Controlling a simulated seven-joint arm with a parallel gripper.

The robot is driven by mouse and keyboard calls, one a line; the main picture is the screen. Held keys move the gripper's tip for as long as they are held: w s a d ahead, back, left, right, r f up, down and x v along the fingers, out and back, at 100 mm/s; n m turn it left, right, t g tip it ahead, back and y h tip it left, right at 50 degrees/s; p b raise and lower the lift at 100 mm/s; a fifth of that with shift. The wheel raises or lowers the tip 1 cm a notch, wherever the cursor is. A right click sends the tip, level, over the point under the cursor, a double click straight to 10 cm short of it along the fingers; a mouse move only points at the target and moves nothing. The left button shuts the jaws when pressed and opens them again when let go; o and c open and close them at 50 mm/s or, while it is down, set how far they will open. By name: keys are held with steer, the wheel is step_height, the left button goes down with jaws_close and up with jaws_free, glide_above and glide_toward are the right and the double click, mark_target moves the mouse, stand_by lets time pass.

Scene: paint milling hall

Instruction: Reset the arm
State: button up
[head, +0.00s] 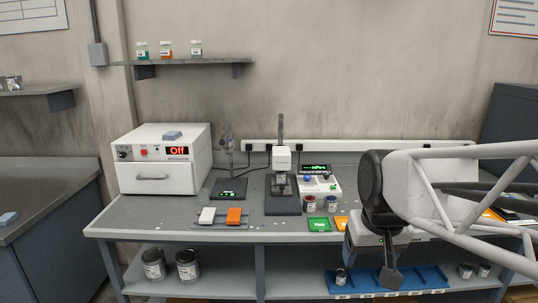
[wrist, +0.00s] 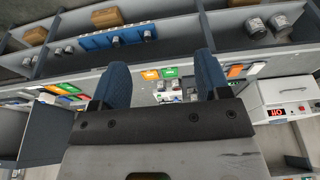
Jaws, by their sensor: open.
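My gripper (head: 378,262) hangs at the right of the head view, in front of the bench's front edge and the lower shelf. In the wrist view its two blue fingers (wrist: 163,88) stand wide apart with nothing between them. My arm hides the right part of the bench (head: 150,219) in the head view.
The bench bears a white oven (head: 162,165) reading "Off", a stand with a dark base (head: 229,188), a press (head: 283,190), a control box (head: 320,181), white and orange blocks (head: 234,216), and a green card (head: 319,224). A blue rack (head: 430,277) and cans (head: 187,265) are below.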

steer(key=s+f, duration=0.5)
steer(key=s, duration=0.4)
steer(key=shift+s, duration=0.4)
steer(key=shift+c, duration=0.2)
stand_by(1.2)
